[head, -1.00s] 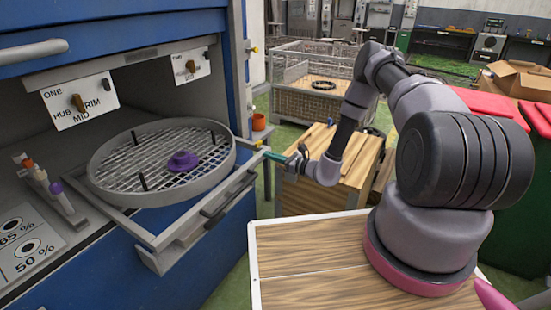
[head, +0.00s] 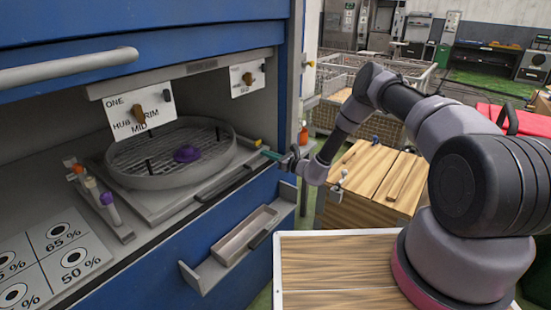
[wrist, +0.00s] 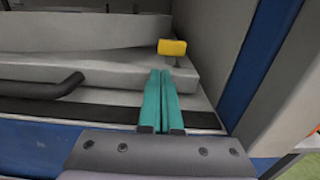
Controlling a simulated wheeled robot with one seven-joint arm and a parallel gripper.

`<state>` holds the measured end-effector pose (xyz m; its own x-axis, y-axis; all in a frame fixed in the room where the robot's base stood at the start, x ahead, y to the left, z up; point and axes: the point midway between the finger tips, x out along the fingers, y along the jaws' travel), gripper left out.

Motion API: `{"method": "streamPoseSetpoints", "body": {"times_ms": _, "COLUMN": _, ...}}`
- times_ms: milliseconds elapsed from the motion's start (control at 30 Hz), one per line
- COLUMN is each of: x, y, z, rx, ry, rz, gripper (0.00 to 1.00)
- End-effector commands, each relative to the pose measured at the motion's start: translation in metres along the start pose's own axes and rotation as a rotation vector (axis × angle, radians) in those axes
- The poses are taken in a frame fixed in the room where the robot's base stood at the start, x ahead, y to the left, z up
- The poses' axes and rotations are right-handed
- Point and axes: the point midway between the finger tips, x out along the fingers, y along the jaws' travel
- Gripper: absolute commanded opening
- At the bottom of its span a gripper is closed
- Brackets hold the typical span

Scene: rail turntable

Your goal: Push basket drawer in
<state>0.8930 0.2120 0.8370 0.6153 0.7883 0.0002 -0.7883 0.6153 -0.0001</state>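The basket drawer (head: 222,190) is a grey sliding frame carrying a round wire-mesh basket (head: 128,172) with a purple hub (head: 187,153). It sits inside the blue cabinet's bay, its front about level with the bay's front edge. My gripper (head: 268,155) is at the drawer's right front corner. In the wrist view the teal fingers (wrist: 160,88) lie side by side, shut with nothing visible between them. Their tips are at the drawer's grey front (wrist: 110,75), just below a yellow block (wrist: 172,47). I cannot tell whether they touch it. A dark handle (wrist: 65,86) lies to their left.
A small grey tray drawer (head: 240,236) stands open below the bay. Several capped vials (head: 105,205) stand left of the basket. Labelled knob panels (head: 140,113) hang above. A wooden crate (head: 375,180) is right of the cabinet.

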Motion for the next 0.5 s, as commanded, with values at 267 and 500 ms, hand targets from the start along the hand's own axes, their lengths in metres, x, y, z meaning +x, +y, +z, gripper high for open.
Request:
{"method": "streamPoseSetpoints", "body": {"times_ms": 267, "x": 0.028, "y": 0.001, "z": 0.0, "rx": 0.0, "ry": 0.0, "rz": 0.001, "gripper": 0.0}}
{"method": "streamPoseSetpoints", "body": {"times_ms": 500, "x": 0.034, "y": 0.001, "z": 0.001, "rx": -0.001, "ry": -0.002, "rz": 0.0, "gripper": 0.0}}
